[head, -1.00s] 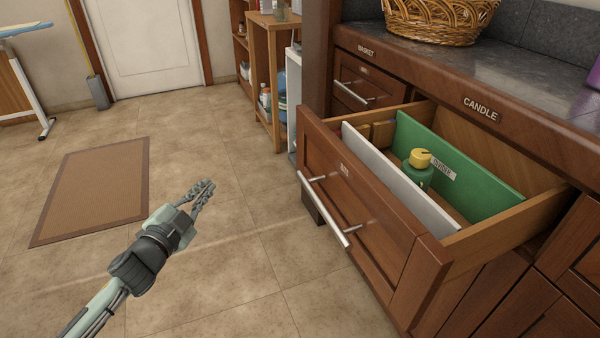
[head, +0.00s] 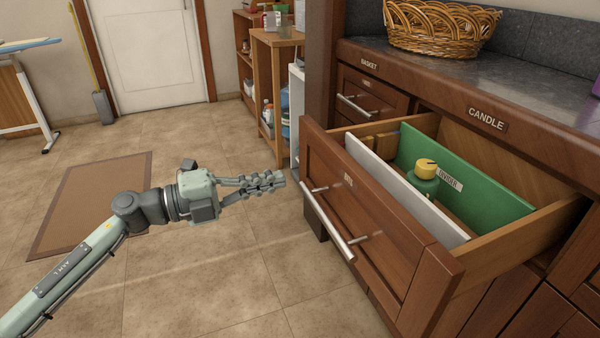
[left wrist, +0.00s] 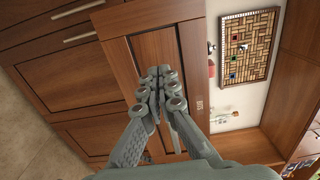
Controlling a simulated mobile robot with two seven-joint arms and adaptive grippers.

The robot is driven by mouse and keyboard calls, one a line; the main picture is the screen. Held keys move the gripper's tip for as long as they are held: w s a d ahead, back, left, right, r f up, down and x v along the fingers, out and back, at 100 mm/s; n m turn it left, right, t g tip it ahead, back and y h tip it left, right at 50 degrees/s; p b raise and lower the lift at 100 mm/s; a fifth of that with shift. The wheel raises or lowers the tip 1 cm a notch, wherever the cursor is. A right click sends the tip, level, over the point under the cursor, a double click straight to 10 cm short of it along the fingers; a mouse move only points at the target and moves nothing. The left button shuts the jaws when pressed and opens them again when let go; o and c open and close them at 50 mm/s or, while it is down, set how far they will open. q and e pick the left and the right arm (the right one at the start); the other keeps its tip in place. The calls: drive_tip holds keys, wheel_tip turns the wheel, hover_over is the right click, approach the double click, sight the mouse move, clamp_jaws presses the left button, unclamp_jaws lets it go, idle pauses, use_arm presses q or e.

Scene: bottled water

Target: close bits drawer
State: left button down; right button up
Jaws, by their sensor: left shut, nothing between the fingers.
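The bits drawer (head: 378,222) is a brown wooden drawer, pulled far out of the cabinet, with a small label and a silver bar handle (head: 330,222) on its front. Inside it stand a white divider (head: 400,185), a green divider (head: 465,180) and a green bottle with a yellow cap (head: 425,172). My left gripper (head: 280,180) is shut and empty, a little to the left of the drawer front near the handle's far end; I cannot tell if it touches. In the left wrist view the closed fingers (left wrist: 160,85) show before wooden fronts. My right gripper is not in view.
Another closed drawer (head: 365,95) lies behind the open one, under the dark countertop (head: 440,65) with a wicker basket (head: 440,28). A wooden shelf (head: 275,85) stands beyond.

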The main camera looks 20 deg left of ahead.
sight(315, 170)
use_arm(q)
drive_tip(key=x, duration=0.4)
drive_tip(key=shift+w+d, duration=0.2)
drive_tip(key=shift+w, duration=0.05)
drive_tip(key=shift+w+d, duration=0.45)
drive_tip(key=shift+d, duration=0.05)
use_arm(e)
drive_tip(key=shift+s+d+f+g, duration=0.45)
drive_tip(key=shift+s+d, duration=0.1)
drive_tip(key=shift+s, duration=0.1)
use_arm(q)
drive_tip(key=shift+p, duration=0.3)
